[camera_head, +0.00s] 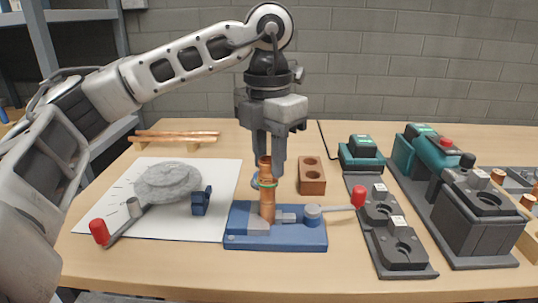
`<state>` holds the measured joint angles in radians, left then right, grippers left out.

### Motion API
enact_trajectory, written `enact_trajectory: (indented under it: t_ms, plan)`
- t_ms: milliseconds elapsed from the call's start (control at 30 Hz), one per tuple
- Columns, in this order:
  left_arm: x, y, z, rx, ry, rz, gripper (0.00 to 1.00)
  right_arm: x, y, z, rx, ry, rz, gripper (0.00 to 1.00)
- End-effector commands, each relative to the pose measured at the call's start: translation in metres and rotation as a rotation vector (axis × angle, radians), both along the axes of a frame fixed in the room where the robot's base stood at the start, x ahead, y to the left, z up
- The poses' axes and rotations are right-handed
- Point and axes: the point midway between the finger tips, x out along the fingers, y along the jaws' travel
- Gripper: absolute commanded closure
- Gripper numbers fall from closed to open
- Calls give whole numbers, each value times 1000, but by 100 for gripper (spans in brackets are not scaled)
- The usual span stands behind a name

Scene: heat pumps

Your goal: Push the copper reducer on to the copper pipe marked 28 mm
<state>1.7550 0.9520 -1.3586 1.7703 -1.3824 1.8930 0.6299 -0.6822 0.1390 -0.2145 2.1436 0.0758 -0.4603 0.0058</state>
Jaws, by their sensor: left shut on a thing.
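My left gripper (267,163) points straight down near the middle of the table, its fingers shut on the copper reducer (266,172). The reducer is upright and directly above a vertical copper pipe (267,207). A green band shows where the reducer and pipe meet; I cannot tell how far one sits over the other. The pipe stands in a blue clamp base (275,241) with a red-tipped lever (357,196) to the right. No 28 mm marking is legible. My right gripper is not in view.
A wooden block with holes (312,176) stands right of the gripper. Teal and dark grey press tools (480,228) fill the right side. A white sheet (165,226) with a grey disc (168,182) lies left. Copper pipes (175,135) rest on a rack behind.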

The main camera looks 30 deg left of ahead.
Motion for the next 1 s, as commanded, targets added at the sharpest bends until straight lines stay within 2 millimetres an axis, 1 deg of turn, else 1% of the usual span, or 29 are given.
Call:
enact_trajectory:
  t_ms: [33,100,133,167,200,467,567,667,733,900,967,1000]
  plan:
    - [0,0,-2,1,4,0,95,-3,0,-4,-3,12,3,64]
    - [0,0,-2,1,5,-1,95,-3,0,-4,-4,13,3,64]
    - [0,0,-2,1,5,-1,67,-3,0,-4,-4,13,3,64]
    - [0,0,-3,1,6,-1,59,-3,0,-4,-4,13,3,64]
    - [0,0,-3,1,6,-1,48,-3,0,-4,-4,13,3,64]
    - [0,0,-2,1,5,-1,47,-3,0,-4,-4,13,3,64]
    - [0,0,-2,1,4,-1,47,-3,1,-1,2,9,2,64]
    - [0,0,-1,1,4,-1,47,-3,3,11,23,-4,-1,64]
    - [0,0,-1,1,4,-1,47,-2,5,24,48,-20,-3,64]
    - [1,-1,44,-1,-2,-1,47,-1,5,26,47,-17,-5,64]
    - [0,-1,59,-1,-1,-2,47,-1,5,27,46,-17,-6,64]
    - [0,0,74,1,-1,0,47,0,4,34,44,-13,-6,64]
